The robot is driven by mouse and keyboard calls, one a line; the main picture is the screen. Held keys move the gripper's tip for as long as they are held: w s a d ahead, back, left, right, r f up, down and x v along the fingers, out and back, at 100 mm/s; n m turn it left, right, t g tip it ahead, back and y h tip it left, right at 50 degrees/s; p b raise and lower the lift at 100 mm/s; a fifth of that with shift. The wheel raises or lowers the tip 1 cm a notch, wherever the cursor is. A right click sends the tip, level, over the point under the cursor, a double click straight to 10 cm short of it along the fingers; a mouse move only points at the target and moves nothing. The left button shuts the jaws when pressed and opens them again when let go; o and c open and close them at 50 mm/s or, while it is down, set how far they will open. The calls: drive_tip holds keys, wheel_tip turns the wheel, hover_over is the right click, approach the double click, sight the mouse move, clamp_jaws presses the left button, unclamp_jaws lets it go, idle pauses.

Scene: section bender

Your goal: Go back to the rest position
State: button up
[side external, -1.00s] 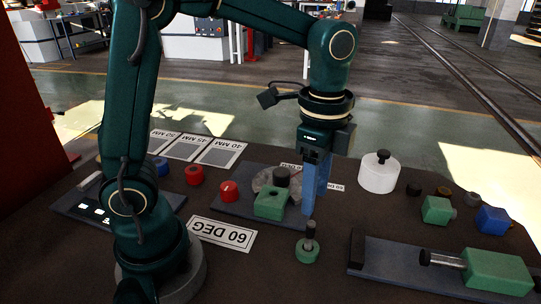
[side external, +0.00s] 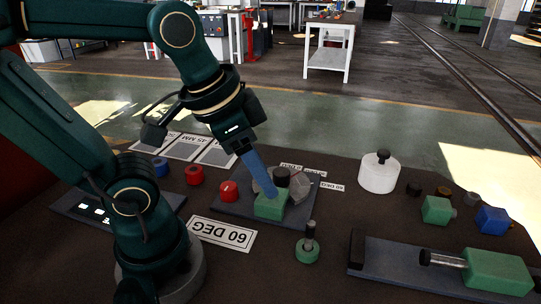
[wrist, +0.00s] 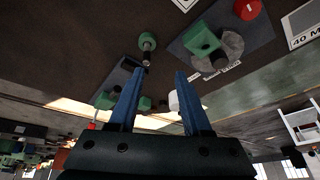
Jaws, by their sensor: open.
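My gripper (side external: 258,172) shows in the side view with its blue fingers above and in front of the green block (side external: 270,206) on the dark plate. In the wrist view my gripper (wrist: 155,85) has its two blue fingers spread wide apart, with nothing held between them. The green block (wrist: 200,38) lies beyond the right finger there. The green round piece with a dark upright pin (side external: 307,249) stands on the table, apart from the fingers.
A white cylinder (side external: 378,174) stands at the right. A green vise block (side external: 497,272) sits on a long dark rail at the front right. Open table lies around the pinned piece.

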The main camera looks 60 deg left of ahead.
drive_tip(key=shift+s+a+f+n+t, duration=0.25)
drive_tip(key=shift+s+f+n+t, duration=0.35)
drive_tip(key=shift+n, duration=0.4)
